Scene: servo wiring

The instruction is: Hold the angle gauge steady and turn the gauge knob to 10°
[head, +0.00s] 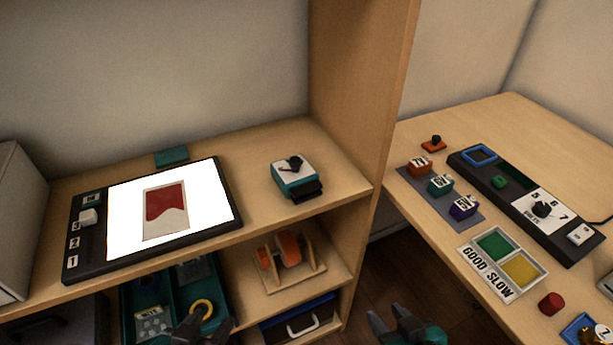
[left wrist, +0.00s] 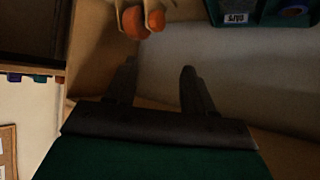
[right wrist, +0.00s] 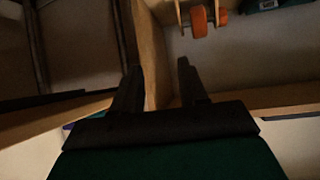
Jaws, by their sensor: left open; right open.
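A small teal box with a white top face and a black knob, which looks like the angle gauge (head: 294,177), stands on the upper shelf board, right of the screen. Its scale is too small to read. My left gripper (head: 193,326) is at the bottom of the head view, in front of the lower shelf and away from the gauge; its open, empty fingers show in the left wrist view (left wrist: 158,80). My right gripper (head: 393,328) is at the bottom centre-right, below and right of the gauge; its open, empty fingers show in the right wrist view (right wrist: 158,80). Neither touches anything visible.
A black-framed lit screen (head: 222,215) lies left of the gauge. A tall wooden side panel (head: 362,90) stands right of it. Below are an orange item on a wooden stand (head: 290,252) and a teal tray (head: 228,296). The right table (head: 430,235) carries a dial panel (head: 562,240) and several blocks.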

